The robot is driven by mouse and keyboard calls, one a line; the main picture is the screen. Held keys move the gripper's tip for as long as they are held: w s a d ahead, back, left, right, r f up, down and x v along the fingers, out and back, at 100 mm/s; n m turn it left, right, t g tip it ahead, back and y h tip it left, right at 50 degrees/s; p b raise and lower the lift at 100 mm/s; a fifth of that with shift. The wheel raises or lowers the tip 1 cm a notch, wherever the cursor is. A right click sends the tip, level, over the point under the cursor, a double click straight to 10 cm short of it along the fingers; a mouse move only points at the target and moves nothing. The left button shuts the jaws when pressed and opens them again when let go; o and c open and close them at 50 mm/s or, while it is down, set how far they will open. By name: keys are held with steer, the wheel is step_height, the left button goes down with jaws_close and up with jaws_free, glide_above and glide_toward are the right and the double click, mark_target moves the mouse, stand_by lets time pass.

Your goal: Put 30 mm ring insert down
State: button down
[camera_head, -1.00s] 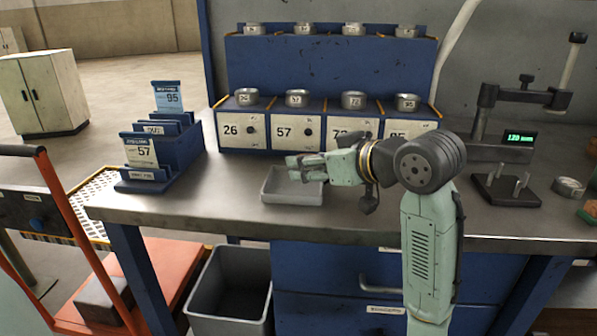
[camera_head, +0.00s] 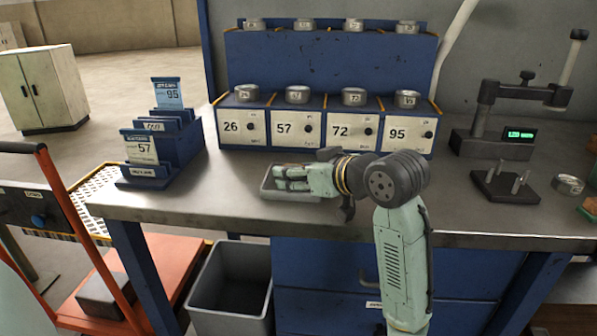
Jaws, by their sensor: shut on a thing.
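My gripper (camera_head: 279,178) is at the small grey tray (camera_head: 290,197) on the bench, reaching in from the right. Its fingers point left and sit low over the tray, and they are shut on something. The held piece, the 30 mm ring insert, is too small and covered by the fingers to make out. I cannot tell whether it touches the tray floor.
Behind the tray stands a blue rack (camera_head: 330,65) with numbered bins and several metal rings. A card holder (camera_head: 165,140) is at left. A gauge stand (camera_head: 500,140), a pin fixture (camera_head: 506,186) and a loose ring (camera_head: 567,184) are at right. A grey bin (camera_head: 231,290) is below.

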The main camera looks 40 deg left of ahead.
steer(key=c, duration=1)
jaws_free()
